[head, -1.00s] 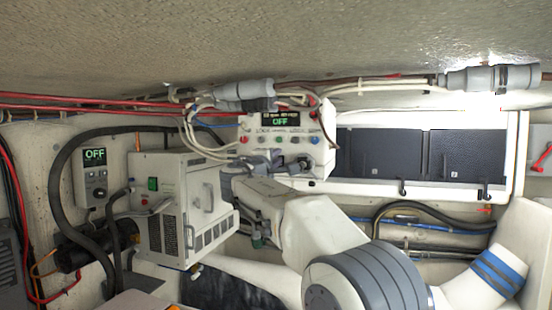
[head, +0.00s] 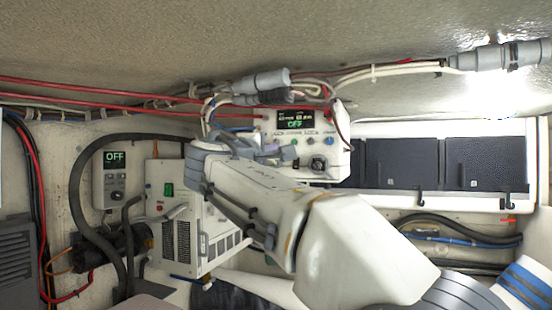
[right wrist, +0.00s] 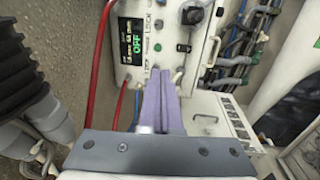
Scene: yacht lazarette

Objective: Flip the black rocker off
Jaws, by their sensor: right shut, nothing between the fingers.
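The white control panel (head: 343,160) hangs at the back wall. Its small screen (head: 295,122) reads OFF in green, and a row of coloured buttons sits below it. My right gripper (head: 270,149) is shut and empty in front of the panel's lower left. In the right wrist view its fingertips (right wrist: 157,72) point at the panel's lower edge; contact is unclear. My left gripper is out of view.
A white vented box (head: 185,225) with a green switch stands left of my right arm. A grey control box (head: 114,180), also reading OFF, is on the left wall. Cables and red lines run above the panel. Dark panels (head: 485,163) fill the right.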

